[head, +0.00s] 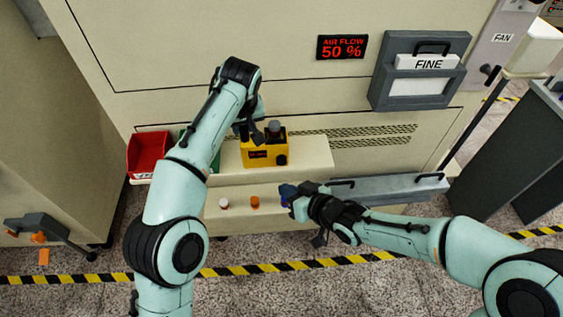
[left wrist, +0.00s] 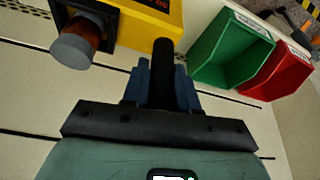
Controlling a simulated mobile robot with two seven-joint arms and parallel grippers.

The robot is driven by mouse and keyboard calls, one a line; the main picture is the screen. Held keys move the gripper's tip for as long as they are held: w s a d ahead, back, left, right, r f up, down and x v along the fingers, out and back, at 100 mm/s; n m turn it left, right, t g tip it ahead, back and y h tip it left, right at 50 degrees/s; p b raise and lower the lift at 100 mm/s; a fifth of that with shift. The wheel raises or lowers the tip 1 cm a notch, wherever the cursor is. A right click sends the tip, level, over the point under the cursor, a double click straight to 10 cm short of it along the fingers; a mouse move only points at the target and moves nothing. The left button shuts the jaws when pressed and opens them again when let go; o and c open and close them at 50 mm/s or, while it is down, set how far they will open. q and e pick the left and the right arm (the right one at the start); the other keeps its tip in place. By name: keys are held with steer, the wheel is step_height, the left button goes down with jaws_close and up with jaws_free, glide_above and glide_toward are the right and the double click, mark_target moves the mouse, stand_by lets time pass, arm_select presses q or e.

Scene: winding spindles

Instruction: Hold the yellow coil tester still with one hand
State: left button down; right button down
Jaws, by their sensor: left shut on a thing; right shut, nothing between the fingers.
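The yellow coil tester (head: 262,155) stands on the upper ledge, with a small red display on its front. It also shows in the left wrist view (left wrist: 152,30). A grey-capped, brown coil (left wrist: 82,40) sits at its dark top. My left gripper (head: 256,132) is at the tester's top left; in the left wrist view its blue fingers (left wrist: 163,82) are shut around a black post or handle reaching to the tester. My right gripper (head: 287,192) is shut and empty, low over the front ledge at the right; it partly hides a blue spool (head: 285,202).
A white-topped spool (head: 223,203) and an orange spool (head: 255,202) stand on the lower ledge. A red bin (head: 148,153) and a green bin (left wrist: 232,50) stand left of the tester. The ledge right of the tester (head: 310,155) is clear. A grey drawer front (head: 390,188) is at the right.

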arm_select(q)
steer(key=shift+f, duration=0.2)
steer(key=c, duration=0.8)
jaws_free()
steer(key=shift+r, duration=0.1)
